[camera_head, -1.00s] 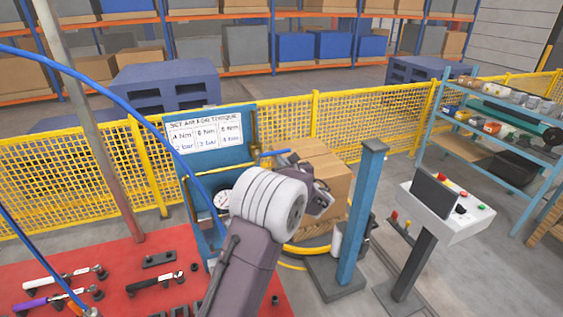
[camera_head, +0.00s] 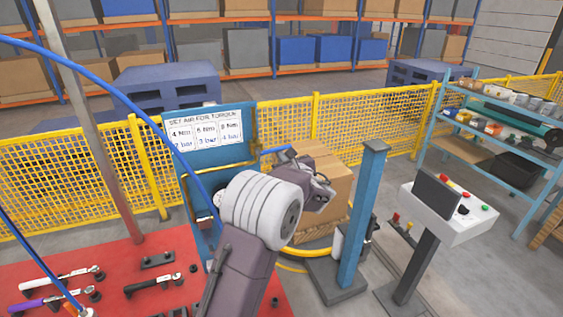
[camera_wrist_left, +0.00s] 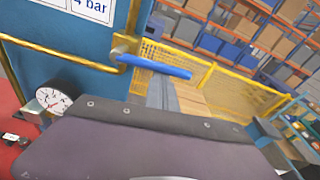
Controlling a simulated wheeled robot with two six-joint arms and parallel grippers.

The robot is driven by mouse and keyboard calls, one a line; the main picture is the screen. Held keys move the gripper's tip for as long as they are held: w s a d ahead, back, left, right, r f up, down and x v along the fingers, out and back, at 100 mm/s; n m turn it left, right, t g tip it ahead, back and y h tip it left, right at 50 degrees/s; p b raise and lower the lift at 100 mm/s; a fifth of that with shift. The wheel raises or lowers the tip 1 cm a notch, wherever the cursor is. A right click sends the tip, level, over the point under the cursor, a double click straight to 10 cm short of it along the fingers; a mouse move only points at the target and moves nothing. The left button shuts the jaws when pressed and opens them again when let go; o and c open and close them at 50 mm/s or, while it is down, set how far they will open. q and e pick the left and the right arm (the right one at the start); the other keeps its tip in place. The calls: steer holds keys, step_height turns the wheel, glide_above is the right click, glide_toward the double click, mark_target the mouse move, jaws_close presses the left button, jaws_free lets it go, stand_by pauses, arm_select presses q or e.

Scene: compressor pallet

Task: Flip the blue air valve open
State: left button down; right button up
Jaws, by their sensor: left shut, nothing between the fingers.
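The blue air valve handle (camera_head: 270,151) sticks out to the right of the blue panel (camera_head: 185,165), partly hidden by my left gripper. In the left wrist view the handle (camera_wrist_left: 155,66) shows whole. It lies nearly level, tilting slightly down to the right, on a brass pipe (camera_wrist_left: 118,58) that runs along the panel. My left gripper (camera_head: 287,158) is shut and empty, close to the handle's right end; I cannot tell whether it touches it. My right gripper is in neither view.
A white gauge (camera_wrist_left: 53,100) sits by the pipe, left of the handle. Cardboard boxes (camera_head: 333,172) stand behind my left gripper. A blue post (camera_head: 362,205) and a control console (camera_head: 450,212) stand to the right. A yellow fence (camera_head: 385,128) runs behind.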

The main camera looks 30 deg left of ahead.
arm_select(q)
step_height(320, 180, up, 2)
steer(key=n+b, duration=0.1)
steer(key=b, duration=0.2)
steer(key=n+b, duration=0.2)
steer(key=b, duration=0.1)
steer(key=n+t+b, duration=0.1)
steer(key=n+b, duration=0.1)
steer(key=b, duration=0.1)
steer(key=shift+s+a+r+h, duration=0.1)
steer(key=shift+r+h, duration=0.15)
steer(key=shift+h, duration=0.05)
steer(key=s+a+r+n+t+b, duration=0.1)
steer(key=s+a+r+n+b, duration=0.2)
steer(key=n+b, duration=0.7)
steer(key=r+b, duration=0.2)
steer(key=b, duration=0.1)
steer(key=shift+s+n+t, duration=0.25)
steer(key=shift+n+t, duration=0.05)
